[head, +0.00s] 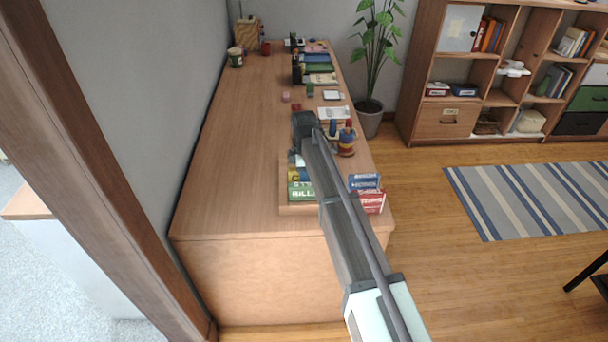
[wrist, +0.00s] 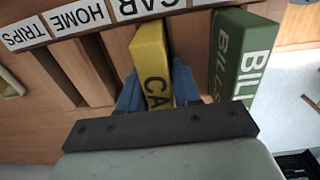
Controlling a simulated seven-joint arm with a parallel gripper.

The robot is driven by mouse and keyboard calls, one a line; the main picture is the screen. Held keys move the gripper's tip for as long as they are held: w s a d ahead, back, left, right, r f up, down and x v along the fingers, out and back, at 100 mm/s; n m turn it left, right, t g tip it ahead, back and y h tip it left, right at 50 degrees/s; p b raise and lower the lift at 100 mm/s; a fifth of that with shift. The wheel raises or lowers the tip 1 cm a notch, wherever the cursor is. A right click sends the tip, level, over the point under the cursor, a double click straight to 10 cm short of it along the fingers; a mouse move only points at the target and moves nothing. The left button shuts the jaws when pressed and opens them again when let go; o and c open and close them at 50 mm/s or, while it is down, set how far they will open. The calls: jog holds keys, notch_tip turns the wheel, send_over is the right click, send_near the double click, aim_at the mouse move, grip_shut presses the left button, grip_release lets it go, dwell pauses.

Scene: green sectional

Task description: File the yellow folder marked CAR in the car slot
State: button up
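The yellow folder (wrist: 150,50), with the letters "CA" showing on its spine, is between the two blue fingers of my gripper (wrist: 157,88) in the wrist view. Both fingers sit close against its sides, and it looks gripped. Its far end is near the slot label CAR (wrist: 145,8) on the wooden sorter (wrist: 90,75). I cannot tell how deep it sits in the slot.
A green BILLS folder (wrist: 243,55) stands to the right of the yellow one. Labels HOME (wrist: 78,18) and TRIPS (wrist: 25,34) mark slots to the left. Blue (head: 364,183) and red (head: 371,203) boxes stand at the desk's right edge. The desk's left side is clear.

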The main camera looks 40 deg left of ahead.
notch_tip(320, 180, up, 14)
dwell(0.6)
jog(key=w+d+f+m, duration=0.2)
jog(key=w+d+f, duration=0.2)
jog(key=w+d, duration=0.55)
jog(key=w+d+f+m, duration=0.2)
jog(key=w+d+f, duration=0.2)
jog(key=w+d, duration=0.6)
jog(key=s+d+f+m+g+h, duration=0.1)
jog(key=s+d+f+m, duration=0.2)
jog(key=d+f, duration=0.75)
jog(key=s+d+f+m+g, duration=0.1)
jog(key=s+d+f+m, duration=0.2)
jog(key=d+f, duration=0.7)
jog(key=s+d+f+m+g, duration=0.2)
jog(key=s+d+f+m, duration=0.6)
jog(key=s+d+f, duration=0.9)
jog(key=s+d+f+m+g, duration=0.1)
jog(key=s+d+f+m, duration=0.1)
jog(key=s, duration=0.6)
jog(key=s+d+f+m+g, duration=0.1)
jog(key=s+d+f+m, duration=0.2)
jog(key=s+d, duration=0.3)
jog(key=s+d+f+m+g, duration=0.1)
jog(key=s+d+m, duration=0.3)
jog(key=s, duration=0.8)
jog(key=shift+d+f+y, duration=0.25)
jog(key=shift+f+y, duration=0.15)
jog(key=shift+f, duration=0.5)
